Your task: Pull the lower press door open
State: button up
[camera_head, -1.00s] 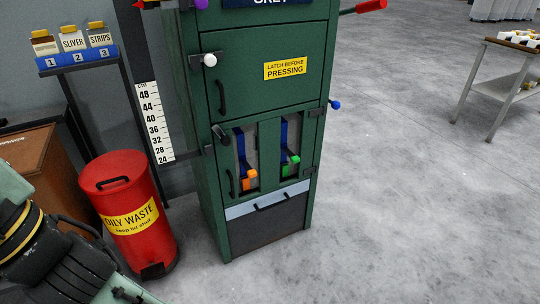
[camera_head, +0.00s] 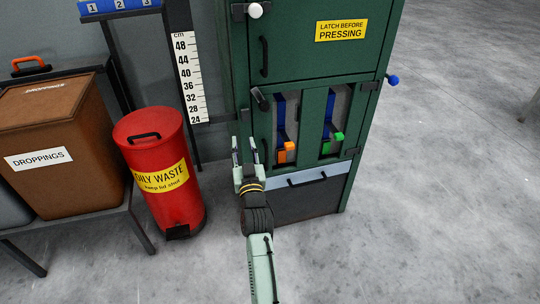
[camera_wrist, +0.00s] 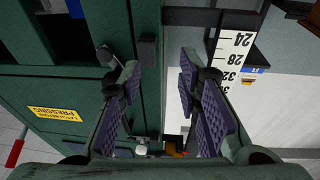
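The green press (camera_head: 300,75) stands at centre in the head view. Its lower door (camera_head: 307,150) looks closed and has two openings with blue straps, one with an orange buckle and one with a green buckle. A black latch lever (camera_head: 260,98) sits tilted at the door's upper left corner; it also shows in the wrist view (camera_wrist: 107,57). The lower door's handle is hard to make out beside my gripper. My gripper (camera_head: 245,145) is open and empty in front of the press's left edge. In the wrist view its fingers (camera_wrist: 160,95) are well apart, touching nothing visible.
A red oily-waste bin (camera_head: 160,205) stands left of my gripper. A brown droppings box (camera_head: 55,185) is further left. A height scale (camera_head: 187,75) hangs behind. The upper door (camera_head: 290,60) has a white knob. Below is a dark lower panel (camera_head: 310,200). The floor right is clear.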

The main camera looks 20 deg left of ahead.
aim_at(267, 156)
jog(key=w+d+f+m+g+h, duration=0.1)
jog(key=w+d+f, duration=0.15)
jog(key=f, duration=0.45)
jog(key=w+d+f+h, duration=0.1)
jog(key=d+f+h, duration=0.1)
jog(key=d+f, duration=0.3)
jog(key=x, duration=0.3)
jog(key=f+x, duration=0.1)
jog(key=x, duration=0.3)
jog(key=a+x, duration=0.1)
jog(key=x, duration=0.2)
jog(key=shift+f, duration=0.15)
jog(key=shift+c, duration=0.2)
grip_shut()
